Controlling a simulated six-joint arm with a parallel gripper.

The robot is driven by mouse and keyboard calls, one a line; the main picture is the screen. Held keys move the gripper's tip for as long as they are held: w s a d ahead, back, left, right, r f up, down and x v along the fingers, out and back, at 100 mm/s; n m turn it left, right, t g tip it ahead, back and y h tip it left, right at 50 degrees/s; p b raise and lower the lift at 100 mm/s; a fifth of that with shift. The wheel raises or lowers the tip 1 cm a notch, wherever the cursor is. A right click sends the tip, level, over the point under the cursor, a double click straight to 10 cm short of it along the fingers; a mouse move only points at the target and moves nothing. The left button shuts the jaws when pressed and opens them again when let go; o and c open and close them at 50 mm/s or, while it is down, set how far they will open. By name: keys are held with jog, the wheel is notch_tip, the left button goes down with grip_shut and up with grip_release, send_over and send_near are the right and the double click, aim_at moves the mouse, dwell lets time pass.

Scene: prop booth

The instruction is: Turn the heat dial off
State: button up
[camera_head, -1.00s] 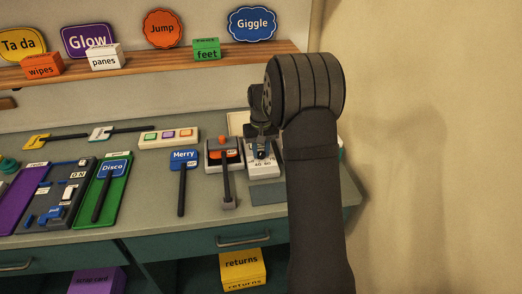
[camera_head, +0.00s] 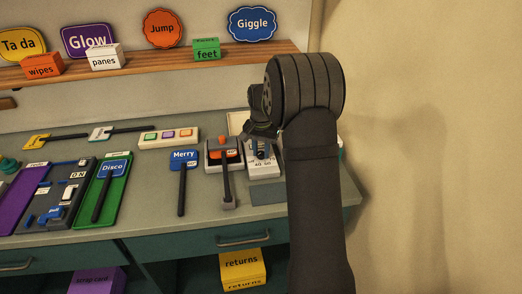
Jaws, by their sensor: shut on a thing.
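The heat dial (camera_head: 261,152) is a small blue knob on a pale box (camera_head: 265,173) with printed numbers, on the counter just left of my arm. My gripper (camera_head: 261,139) points down over the box and is shut on the dial. The gripper and wrist hide most of the knob and the back of the box, so I cannot read the dial's setting.
Left of the dial box is a grey box with an orange panel (camera_head: 224,155) and a dark lever, close by. A "Merry" sign (camera_head: 184,167) lies further left. A button strip (camera_head: 168,138) sits behind. The bare wall (camera_head: 430,150) is at right.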

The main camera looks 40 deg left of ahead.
aim_at(261, 153)
jog(key=shift+m, duration=1.5)
jog(key=o, duration=1)
notch_tip(261, 153, up, 17)
jog(key=shift+r, duration=0.2)
notch_tip(261, 153, down, 18)
jog(key=shift+r, duration=0.25)
